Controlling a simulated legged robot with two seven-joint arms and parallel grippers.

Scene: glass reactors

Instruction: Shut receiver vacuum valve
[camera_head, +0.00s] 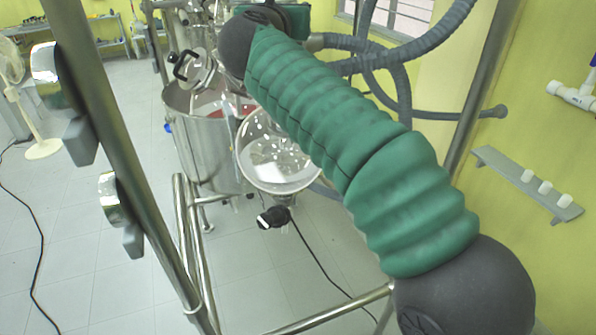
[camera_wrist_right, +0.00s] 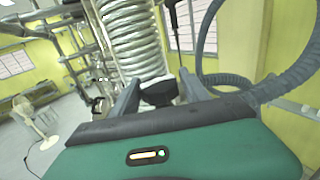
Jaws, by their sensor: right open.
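In the right wrist view a black valve handle or knob (camera_wrist_right: 158,92) sits below a glass coil condenser (camera_wrist_right: 133,38). My right gripper (camera_wrist_right: 158,80) is open, with one grey finger on each side of the black part. I cannot tell whether either finger touches it. In the head view my right arm crosses the picture and hides this area; the fingers do not show there. A round glass receiver flask (camera_head: 280,160) hangs below, with a black-handled valve (camera_head: 273,217) at its bottom outlet. I cannot tell which handle is the receiver vacuum valve. My left gripper is not in view.
A steel vessel (camera_head: 205,135) stands left of the flask. Steel frame posts (camera_head: 125,165) and a lower rail (camera_head: 335,308) surround the setup. Grey ribbed hoses (camera_head: 425,45) loop at the upper right, also close beside the gripper in the wrist view (camera_wrist_right: 230,80). Open floor lies left.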

